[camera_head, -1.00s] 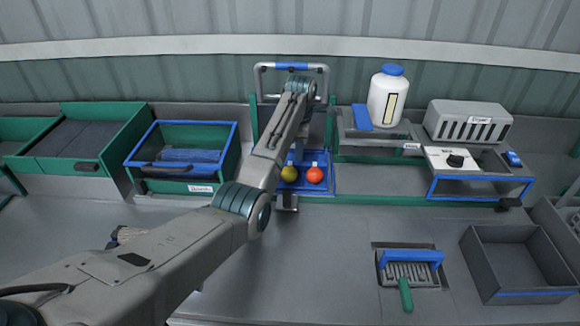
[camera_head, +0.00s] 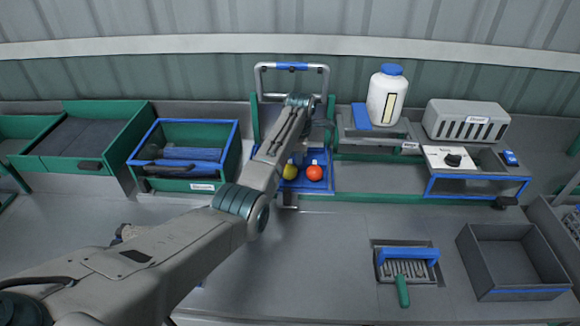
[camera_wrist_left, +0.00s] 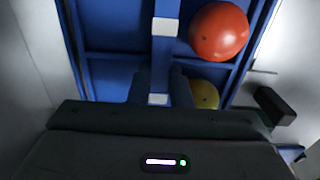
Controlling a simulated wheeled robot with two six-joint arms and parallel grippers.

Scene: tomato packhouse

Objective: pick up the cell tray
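The blue cell tray (camera_head: 327,187) sits at the back middle of the bench, partly hidden by my left arm. A red tomato (camera_head: 314,173) and a yellow tomato (camera_head: 290,172) are in it. In the left wrist view the tray (camera_wrist_left: 112,75) shows blue dividers, the red tomato (camera_wrist_left: 219,31) and part of the yellow one (camera_wrist_left: 204,95). A blue handle bar (camera_wrist_left: 163,55) crosses above its middle. My left gripper (camera_wrist_left: 160,88) has its dark fingers on either side of this bar; whether they press on it is unclear. My right gripper is not in view.
A metal frame (camera_head: 325,72) stands behind the tray. A green and blue bin (camera_head: 215,178) is to the left. A white jar (camera_head: 387,97) and a dial unit (camera_head: 452,159) are to the right. A grey crate (camera_head: 518,294) stands at front right.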

